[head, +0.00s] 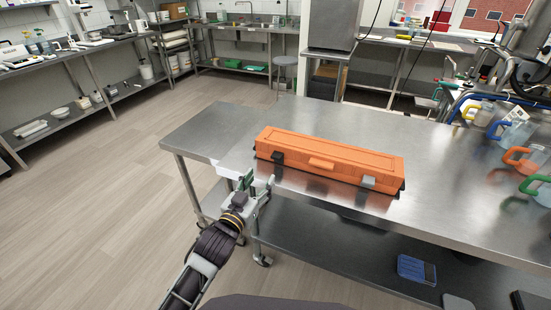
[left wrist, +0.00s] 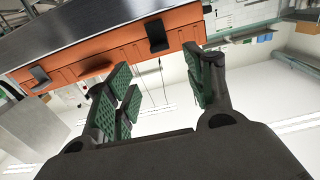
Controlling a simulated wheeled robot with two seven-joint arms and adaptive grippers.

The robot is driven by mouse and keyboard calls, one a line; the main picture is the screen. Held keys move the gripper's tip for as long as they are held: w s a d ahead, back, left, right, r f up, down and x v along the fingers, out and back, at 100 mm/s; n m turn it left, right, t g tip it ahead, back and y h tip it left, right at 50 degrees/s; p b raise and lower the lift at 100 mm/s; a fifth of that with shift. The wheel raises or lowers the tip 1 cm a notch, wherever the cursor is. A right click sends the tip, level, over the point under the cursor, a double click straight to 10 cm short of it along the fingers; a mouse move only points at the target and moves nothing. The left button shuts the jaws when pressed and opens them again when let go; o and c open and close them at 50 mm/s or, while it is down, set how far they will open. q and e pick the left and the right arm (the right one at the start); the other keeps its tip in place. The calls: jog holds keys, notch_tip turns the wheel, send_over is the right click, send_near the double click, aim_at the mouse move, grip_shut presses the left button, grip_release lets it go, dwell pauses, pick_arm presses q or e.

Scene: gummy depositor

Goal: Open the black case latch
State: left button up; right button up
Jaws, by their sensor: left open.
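A long orange case (head: 325,157) lies closed on the steel table (head: 440,215). Its front has a black latch (head: 277,157) on the left, an orange handle in the middle and a grey latch (head: 368,181) on the right. My left gripper (head: 258,184) is just off the table's front edge, in front of and below the black latch, apart from it. In the left wrist view, the picture is turned over; the open, empty green-padded fingers (left wrist: 160,88) point towards the case (left wrist: 118,55), with the black latch (left wrist: 157,36) beyond them. My right gripper is not in view.
Pitchers with coloured handles (head: 520,160) stand on the table's right side. The steel around the case is mostly clear. A lower shelf (head: 330,240) holds a blue box (head: 416,270). Open floor lies to the left.

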aim_at(275, 159)
pick_arm(q)
jog(key=shift+x, duration=6.2)
jog(key=c, duration=1)
jog(key=shift+f, duration=0.1)
